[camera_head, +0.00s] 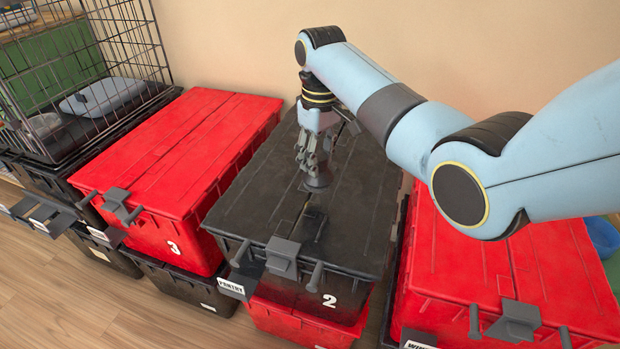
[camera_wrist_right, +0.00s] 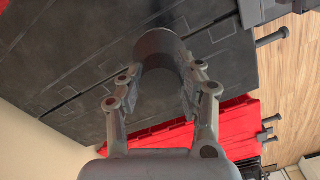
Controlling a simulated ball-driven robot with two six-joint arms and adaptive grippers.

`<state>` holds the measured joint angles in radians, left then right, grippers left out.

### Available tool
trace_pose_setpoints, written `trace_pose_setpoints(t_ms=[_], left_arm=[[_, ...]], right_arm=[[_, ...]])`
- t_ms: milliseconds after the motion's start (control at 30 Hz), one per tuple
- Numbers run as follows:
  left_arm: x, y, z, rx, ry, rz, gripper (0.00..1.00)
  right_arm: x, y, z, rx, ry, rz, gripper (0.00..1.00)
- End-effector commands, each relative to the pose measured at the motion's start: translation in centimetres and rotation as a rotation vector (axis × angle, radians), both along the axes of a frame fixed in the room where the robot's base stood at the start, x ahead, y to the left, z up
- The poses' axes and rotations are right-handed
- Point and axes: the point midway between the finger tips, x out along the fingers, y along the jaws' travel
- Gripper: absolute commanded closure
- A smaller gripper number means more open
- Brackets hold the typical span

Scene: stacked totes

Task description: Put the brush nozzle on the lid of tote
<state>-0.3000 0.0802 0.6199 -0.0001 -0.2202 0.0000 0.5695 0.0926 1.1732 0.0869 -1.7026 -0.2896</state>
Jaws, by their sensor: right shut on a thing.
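The brush nozzle (camera_head: 318,182) is a dark grey piece with a round end. My right gripper (camera_head: 314,160) is shut on it, over the black lid (camera_head: 260,190) of the tote marked 2. In the right wrist view the nozzle (camera_wrist_right: 160,52) sits between the two fingers of my right gripper (camera_wrist_right: 162,85), with its round end towards the lid (camera_wrist_right: 80,80). The nozzle's lower end is at or very close to the lid; I cannot tell whether it touches. My left gripper is not in view.
A red-lidded tote (camera_head: 180,150) marked 3 stands to the left, and another red-lidded tote (camera_head: 470,260) to the right. A wire crate (camera_head: 125,40) with a blue-grey item (camera_head: 103,95) is at the far left. The lid around the nozzle is bare. A wall rises behind.

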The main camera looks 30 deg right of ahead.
Motion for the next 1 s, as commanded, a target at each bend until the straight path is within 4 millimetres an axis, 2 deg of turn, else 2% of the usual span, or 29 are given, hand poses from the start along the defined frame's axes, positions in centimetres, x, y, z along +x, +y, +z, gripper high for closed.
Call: trace_pose_setpoints(t_ms=[33, 200, 333, 533, 900, 933, 1000], left_arm=[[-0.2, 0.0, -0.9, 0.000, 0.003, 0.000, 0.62], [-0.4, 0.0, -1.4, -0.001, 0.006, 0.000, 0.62], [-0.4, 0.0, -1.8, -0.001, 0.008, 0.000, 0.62], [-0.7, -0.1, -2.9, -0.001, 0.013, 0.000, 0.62], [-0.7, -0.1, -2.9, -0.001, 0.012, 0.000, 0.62], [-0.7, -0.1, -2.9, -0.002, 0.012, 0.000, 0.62], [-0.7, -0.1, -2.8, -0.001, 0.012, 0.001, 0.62]], right_arm=[[0.8, 0.5, -0.9, 0.003, 0.002, 0.001, 0.97], [2.2, 1.0, -1.6, 0.000, 0.000, 0.000, 0.97], [2.3, 1.1, -2.6, -0.001, 0.002, 0.000, 0.97], [2.2, 1.1, -5.6, 0.000, 0.003, 0.000, 0.97], [2.3, 1.0, -5.8, 0.000, 0.000, 0.000, 0.97], [2.3, 1.0, -5.8, 0.000, -0.001, 0.000, 0.61], [2.3, 1.0, -5.7, 0.000, -0.001, 0.000, 0.51]])
